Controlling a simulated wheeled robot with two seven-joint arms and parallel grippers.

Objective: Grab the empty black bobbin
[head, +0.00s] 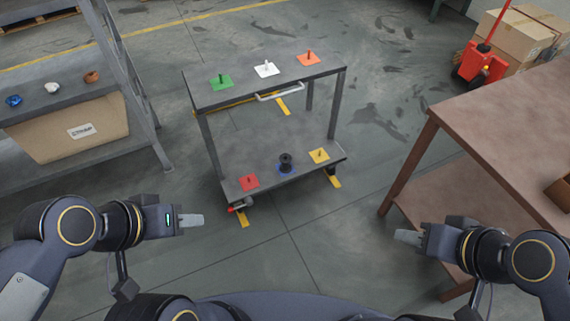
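The black bobbin (286,163) stands upright on the lower shelf of the grey cart (262,155), on a blue square, between a red square (249,182) and a yellow square (319,156). It looks empty. My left gripper (200,220) is in front of the cart, to the left of the bobbin and apart from it. My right gripper (398,237) is to the right of the cart, near the brown table. Both hold nothing visible. From this angle I cannot make out a gap between the fingers of either gripper.
A grey rack (60,95) with small spools stands left. A brown table (500,130) stands right. Floor before the cart is clear.

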